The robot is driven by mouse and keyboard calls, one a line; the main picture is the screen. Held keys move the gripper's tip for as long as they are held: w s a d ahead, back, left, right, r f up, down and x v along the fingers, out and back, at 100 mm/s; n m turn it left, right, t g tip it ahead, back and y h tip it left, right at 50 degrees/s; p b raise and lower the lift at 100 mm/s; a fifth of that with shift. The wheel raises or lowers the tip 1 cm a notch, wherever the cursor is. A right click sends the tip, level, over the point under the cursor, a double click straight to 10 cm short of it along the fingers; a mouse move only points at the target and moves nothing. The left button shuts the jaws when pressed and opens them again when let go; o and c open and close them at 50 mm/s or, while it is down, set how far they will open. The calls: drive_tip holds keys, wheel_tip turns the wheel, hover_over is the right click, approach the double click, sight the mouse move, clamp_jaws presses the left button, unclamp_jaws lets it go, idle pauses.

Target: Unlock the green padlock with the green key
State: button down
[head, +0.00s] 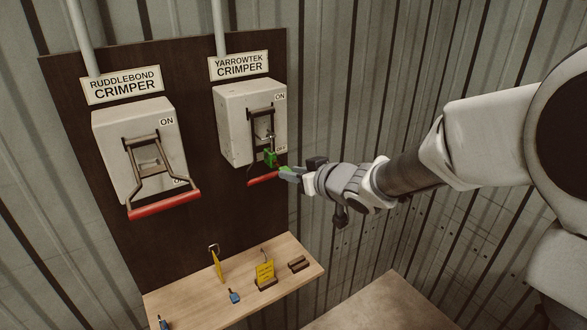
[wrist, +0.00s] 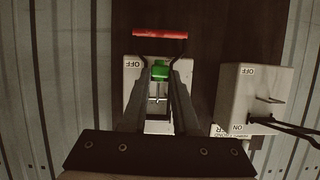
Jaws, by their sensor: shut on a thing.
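The green padlock (head: 270,158) hangs at the handle of the right switch box, labelled Yarrowtek Crimper (head: 232,130). My gripper (head: 288,173) is just right of and below the padlock, pointing at it. It is shut on the green key (head: 284,169), of which only a small bright green part shows at the fingertips. The key is at the padlock's lower side; I cannot tell whether it is in the keyhole. In the wrist view, green (wrist: 160,70) shows between the fingertips, where padlock and key are hard to tell apart. The red-gripped handle (head: 263,179) is down, by OFF.
The Ruddlebond Crimper box (head: 110,125), with its red-gripped handle (head: 165,204) down, is on the left. Corrugated walls enclose the board.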

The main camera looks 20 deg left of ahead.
drive_tip(key=shift+m+g+y, duration=0.3)
drive_tip(key=shift+m+g, duration=0.1)
drive_tip(key=shift+m, duration=0.2)
drive_tip(key=shift+s+d, duration=0.7)
drive_tip(key=shift+d, duration=0.25)
drive_tip(key=shift+s+d, duration=0.7)
drive_tip(key=shift+d, duration=0.25)
drive_tip(key=shift+s, duration=0.1)
drive_tip(key=w+d+f+m+t+h+b, duration=0.2)
drive_tip(key=w+d+f+m+h, duration=0.1)
drive_tip(key=d, duration=0.6)
drive_tip(key=w+d+f+m+t+h+b, duration=0.1)
drive_tip(key=w+d+f+m+h+b, duration=0.2)
drive_tip(key=d, duration=0.6)
drive_tip(key=w+d+f+m+t+h+b, duration=0.2)
drive_tip(key=w+d+f+m+h, duration=0.2)
drive_tip(key=d+f, duration=0.3)
drive_tip(key=d+h, duration=0.1)
drive_tip(key=d, duration=0.1)
drive_tip(key=shift+w+d+m+t, duration=0.2)
drive_tip(key=shift+d+m+t, duration=0.1)
drive_tip(key=shift+d+m, duration=0.1)
drive_tip(key=shift+f, duration=0.1)
